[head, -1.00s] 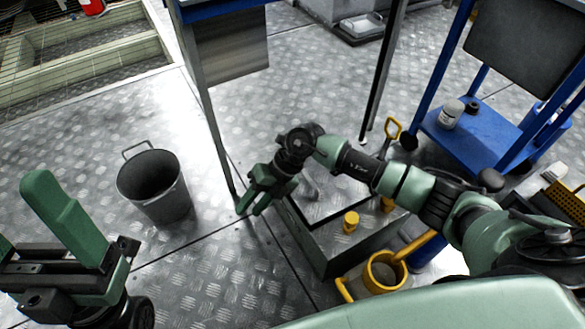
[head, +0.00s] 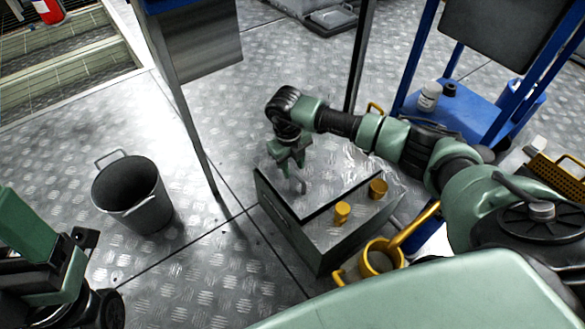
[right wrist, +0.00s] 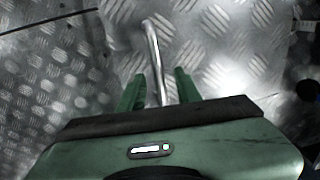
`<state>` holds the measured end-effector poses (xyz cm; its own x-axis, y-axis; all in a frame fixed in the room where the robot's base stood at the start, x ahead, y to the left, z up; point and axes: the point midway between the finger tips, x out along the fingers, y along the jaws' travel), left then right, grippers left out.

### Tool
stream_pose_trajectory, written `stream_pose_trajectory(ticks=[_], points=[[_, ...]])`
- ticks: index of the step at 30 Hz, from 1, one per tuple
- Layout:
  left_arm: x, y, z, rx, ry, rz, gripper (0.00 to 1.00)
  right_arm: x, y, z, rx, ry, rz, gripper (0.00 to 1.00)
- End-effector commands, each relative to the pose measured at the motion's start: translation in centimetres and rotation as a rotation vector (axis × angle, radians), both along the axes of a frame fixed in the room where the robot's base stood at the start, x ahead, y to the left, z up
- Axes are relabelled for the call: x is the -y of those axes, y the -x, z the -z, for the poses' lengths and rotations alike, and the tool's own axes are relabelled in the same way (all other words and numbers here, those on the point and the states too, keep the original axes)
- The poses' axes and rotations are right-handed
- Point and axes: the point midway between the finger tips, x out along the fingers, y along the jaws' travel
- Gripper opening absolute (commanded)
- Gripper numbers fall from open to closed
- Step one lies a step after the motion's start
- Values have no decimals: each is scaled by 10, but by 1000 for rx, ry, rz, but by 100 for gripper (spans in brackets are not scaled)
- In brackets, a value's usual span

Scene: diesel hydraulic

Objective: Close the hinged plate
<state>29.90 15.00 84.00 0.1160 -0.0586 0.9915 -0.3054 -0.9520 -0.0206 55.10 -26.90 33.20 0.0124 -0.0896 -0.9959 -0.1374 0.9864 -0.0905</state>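The hinged plate (head: 335,172) is a diamond-tread metal sheet on top of a low metal box (head: 318,240). It lies flat or nearly so, with a dark line along its near edge; I cannot tell if it is fully down. Its bent bar handle (head: 300,186) shows below my right gripper (head: 291,160). In the right wrist view, the handle (right wrist: 153,58) stands between the two green fingers, which are apart and seem not to clamp it. My left gripper (head: 28,240) is partly cut off at the left edge, away from the box; its finger gap is not clear.
Two yellow knobs (head: 342,212) stand on the box's near side. A yellow watering can (head: 380,258) stands beside it. A grey bucket (head: 132,195) stands left on open floor. A post (head: 185,110) and a blue cart (head: 465,118) stand behind.

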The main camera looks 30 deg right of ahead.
Motion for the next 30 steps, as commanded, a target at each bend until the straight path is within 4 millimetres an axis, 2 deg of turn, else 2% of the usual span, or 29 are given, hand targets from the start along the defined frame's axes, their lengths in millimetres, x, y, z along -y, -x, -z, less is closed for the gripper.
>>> stream_pose_trajectory(ticks=[8, 9, 12, 30], points=[[0, 0, -1, 2, 0, 0, 80, 0, 0, 2, 0, -1, -1, 34], [0, 0, -1, 2, 0, 0, 80, 0, 0, 2, 0, -1, -1, 23], [0, 0, 0, 2, 0, 0, 80, 0, 0, 2, 0, -1, -1, 0], [0, 0, 0, 1, -1, 1, 80, 0, 0, 1, -1, -1, -1, 0]])
